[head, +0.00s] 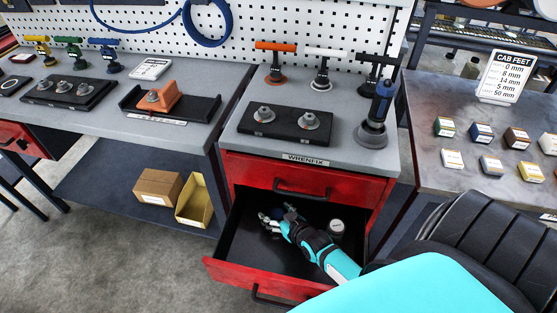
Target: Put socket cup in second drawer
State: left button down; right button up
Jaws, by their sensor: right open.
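The second drawer (225,270) of the red cabinet is pulled open below a shut top drawer (340,186). A small round metal piece with a pale top, which looks like a socket cup (336,227), stands inside it toward the right wall. My right gripper (266,218) reaches into the drawer from the lower right. It is open, with its fingers over the left part of the drawer, apart from the metal piece. A small dark blue shape shows beside the fingers; I cannot tell what it is. My left gripper is not in view.
On the cabinet top, a black block (284,133) carries two metal pieces, and a blue-handled tool (376,115) stands at the right. Orange, white and black T-handled tools stand behind. A black chair (480,235) is at the lower right. Boxes (157,188) sit on the left shelf.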

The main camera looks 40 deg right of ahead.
jog(key=p+v, duration=0.1)
jog(key=v, duration=1.1)
jog(key=shift+r, duration=0.1)
jog(key=shift+a, duration=0.1)
